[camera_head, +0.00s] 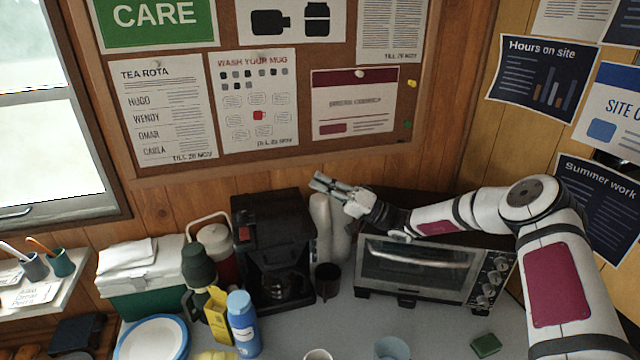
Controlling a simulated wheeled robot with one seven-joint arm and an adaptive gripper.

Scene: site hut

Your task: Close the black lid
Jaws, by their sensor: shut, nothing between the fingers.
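A black coffee maker (296,250) stands on the counter against the wooden wall. Its black lid (268,204) is at the top of the machine; dark on dark, I cannot tell whether it lies flush or stands a little raised. My gripper (318,182) is shut and empty. It points left, just above and to the right of the coffee maker's top right corner, with no clear contact with the lid. A glass jug sits low in the machine.
A toaster oven (418,268) stands under my forearm. White cup stacks (340,230) and a dark mug (327,281) stand between it and the coffee maker. A red-and-white jug (217,250), green flask (197,268) and blue bottle (242,322) crowd the left.

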